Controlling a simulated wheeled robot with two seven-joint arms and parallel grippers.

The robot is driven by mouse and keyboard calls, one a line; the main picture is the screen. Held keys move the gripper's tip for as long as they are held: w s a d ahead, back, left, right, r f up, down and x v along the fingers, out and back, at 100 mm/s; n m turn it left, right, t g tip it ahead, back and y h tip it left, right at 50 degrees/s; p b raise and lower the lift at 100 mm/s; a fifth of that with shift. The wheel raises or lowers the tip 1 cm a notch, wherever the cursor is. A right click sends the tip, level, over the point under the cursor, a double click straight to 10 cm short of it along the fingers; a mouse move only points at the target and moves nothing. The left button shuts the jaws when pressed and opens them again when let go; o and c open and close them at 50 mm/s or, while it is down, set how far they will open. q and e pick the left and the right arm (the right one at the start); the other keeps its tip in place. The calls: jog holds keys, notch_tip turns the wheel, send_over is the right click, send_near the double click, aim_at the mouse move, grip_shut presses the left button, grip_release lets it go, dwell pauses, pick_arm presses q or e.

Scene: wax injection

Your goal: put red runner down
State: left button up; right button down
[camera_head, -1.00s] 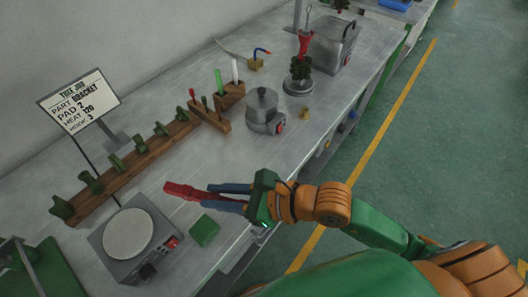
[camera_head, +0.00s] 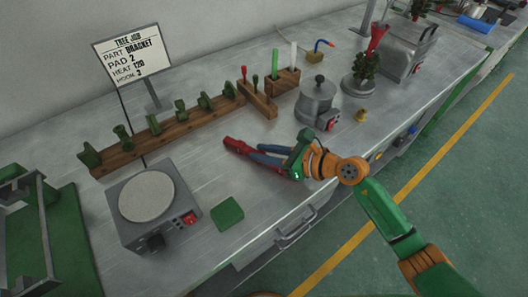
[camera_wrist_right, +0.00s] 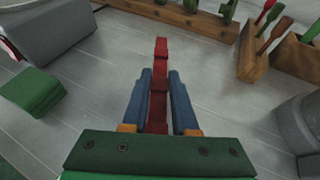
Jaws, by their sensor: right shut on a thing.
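The red runner (camera_head: 238,147), a long red bar, is between the blue fingers of my right gripper (camera_head: 262,155). Its free end sticks out past the fingertips toward the back left. In the right wrist view the runner (camera_wrist_right: 160,52) runs lengthwise between the two fingers (camera_wrist_right: 160,75), which are shut on it. It is low over bare bench, between the green pad and the wooden rack; whether it touches the bench I cannot tell. My left gripper is not in view.
A hot plate (camera_head: 147,197) and green pad (camera_head: 228,213) lie left and in front. A wooden rack (camera_head: 165,139) with green pieces and a tool block (camera_head: 257,100) stand behind. A grey pot (camera_head: 316,102) stands right. Bare bench surrounds the runner.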

jog(key=shift+f, duration=0.1)
jog(key=c, duration=0.7)
grip_release()
jog(key=shift+s+d+r, duration=0.1)
jog(key=shift+d+r, duration=0.05)
jog(key=shift+r, duration=0.05)
jog(key=b+v, duration=0.1)
jog(key=v, duration=0.4)
jog(key=b+v, duration=0.1)
jog(key=v, duration=0.5)
jog(key=shift+d+f, duration=0.1)
jog(key=shift+f, duration=0.15)
jog(key=shift+s+d+r, duration=0.15)
jog(key=shift+r, duration=0.2)
